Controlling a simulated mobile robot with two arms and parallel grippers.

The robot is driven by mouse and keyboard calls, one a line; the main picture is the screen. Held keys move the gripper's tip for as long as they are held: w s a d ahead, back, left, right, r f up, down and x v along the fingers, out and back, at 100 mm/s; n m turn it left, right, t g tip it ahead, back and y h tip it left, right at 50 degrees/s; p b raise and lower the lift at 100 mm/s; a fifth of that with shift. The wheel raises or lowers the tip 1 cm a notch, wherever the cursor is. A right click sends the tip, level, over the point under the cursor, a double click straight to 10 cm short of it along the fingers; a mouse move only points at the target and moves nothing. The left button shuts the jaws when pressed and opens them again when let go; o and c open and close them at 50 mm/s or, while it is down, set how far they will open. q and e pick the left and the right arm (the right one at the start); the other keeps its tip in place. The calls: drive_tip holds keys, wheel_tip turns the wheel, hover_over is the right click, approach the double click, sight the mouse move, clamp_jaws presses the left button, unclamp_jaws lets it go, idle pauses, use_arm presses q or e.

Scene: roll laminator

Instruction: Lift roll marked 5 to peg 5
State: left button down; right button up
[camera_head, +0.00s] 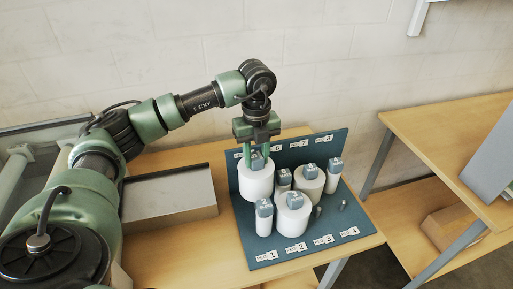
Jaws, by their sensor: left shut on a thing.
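My left gripper (257,157) points down and is shut on the grey top block of a wide white roll (256,182). The roll is upright at the back left of the blue rack (240,232), where position 5 would be. The fingers partly cover its label, so I cannot read the number surely. The gripper also hides the 5 sign on the back panel. Peg 5 itself is not visible; I cannot tell whether the roll is on it or just above it. My right gripper is not in view.
Narrow rolls (264,224) and wide rolls (292,221) stand close by on the rack. Two bare metal pegs show at front positions 3 (317,212) and 4 (342,206). A grey metal box (170,197) is left of the rack. Another wooden table (440,130) stands right, across a gap.

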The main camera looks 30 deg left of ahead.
use_arm(q)
drive_tip(key=shift+w+a+f, duration=0.1)
drive_tip(key=shift+w+f, duration=0.15)
drive_tip(key=shift+f, duration=0.7)
drive_tip(key=shift+f+b, duration=0.3)
drive_tip(key=shift+f, duration=0.25)
drive_tip(key=shift+s+f, duration=0.2)
drive_tip(key=shift+f+b, duration=0.6)
drive_tip(key=shift+f, duration=0.05)
drive_tip(key=shift+f+b, duration=1.2)
drive_tip(key=shift+f, duration=0.8)
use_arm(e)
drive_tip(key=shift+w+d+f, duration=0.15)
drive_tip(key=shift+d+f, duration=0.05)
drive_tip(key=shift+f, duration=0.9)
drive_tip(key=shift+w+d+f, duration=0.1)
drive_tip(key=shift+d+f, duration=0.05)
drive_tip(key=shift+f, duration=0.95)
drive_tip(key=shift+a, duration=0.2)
